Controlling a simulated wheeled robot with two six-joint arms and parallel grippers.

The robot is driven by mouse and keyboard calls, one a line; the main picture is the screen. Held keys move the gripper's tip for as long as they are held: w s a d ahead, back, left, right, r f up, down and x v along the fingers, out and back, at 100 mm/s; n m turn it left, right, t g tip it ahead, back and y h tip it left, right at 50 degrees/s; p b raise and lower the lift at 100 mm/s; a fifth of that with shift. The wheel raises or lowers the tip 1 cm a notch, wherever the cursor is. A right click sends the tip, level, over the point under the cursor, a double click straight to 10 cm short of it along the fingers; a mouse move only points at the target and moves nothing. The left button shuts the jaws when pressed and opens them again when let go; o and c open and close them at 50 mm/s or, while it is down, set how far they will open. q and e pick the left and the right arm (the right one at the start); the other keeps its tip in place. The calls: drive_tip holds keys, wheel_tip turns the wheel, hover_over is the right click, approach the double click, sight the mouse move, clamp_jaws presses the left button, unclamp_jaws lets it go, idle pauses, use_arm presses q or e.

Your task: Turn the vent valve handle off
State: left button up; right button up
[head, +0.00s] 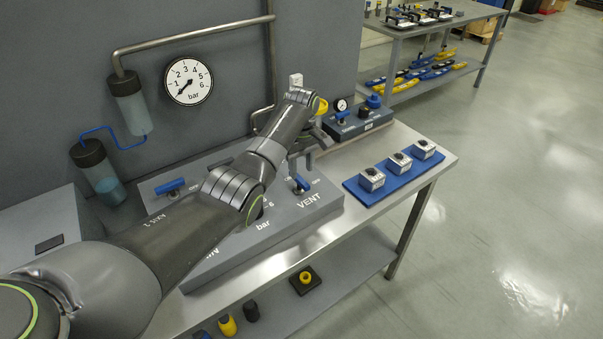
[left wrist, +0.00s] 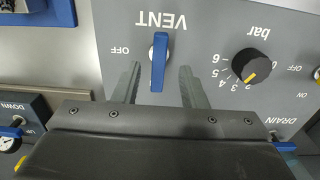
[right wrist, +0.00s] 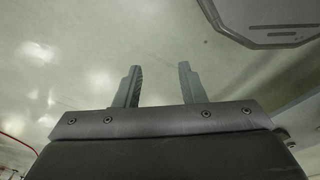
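The blue vent valve handle (head: 301,184) is on the sloped grey panel (head: 318,204), above the word VENT. In the left wrist view the handle (left wrist: 159,62) lies lengthwise up and down the picture, with the OFF label to its left. My left gripper (head: 308,150) is above the handle in the head view. Its open fingers (left wrist: 160,68) appear on either side of the handle, with gaps to both; I cannot tell how far above it they are. My right gripper (right wrist: 158,68) is open and empty, facing bare floor.
A black bar knob (left wrist: 252,66) and a blue drain handle (left wrist: 282,146) are on the same panel. A blue tray (head: 385,183) with three small boxes lies to the right. My left arm covers much of the panel.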

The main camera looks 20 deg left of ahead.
sight(302, 180)
use_arm(q)
wheel_tip(302, 180, down, 3)
drive_tip(key=shift+r, duration=0.15)
drive_tip(key=shift+f, duration=0.65)
use_arm(e)
drive_tip(key=shift+s+a, duration=0.25)
drive_tip(key=shift+s, duration=0.25)
drive_tip(key=shift+s+a, duration=0.2)
drive_tip(key=shift+s, duration=0.3)
use_arm(q)
drive_tip(key=shift+w, duration=0.1)
drive_tip(key=c, duration=0.8)
clamp_jaws()
use_arm(e)
drive_tip(key=shift+w+d, duration=0.25)
drive_tip(key=shift+d, duration=0.05)
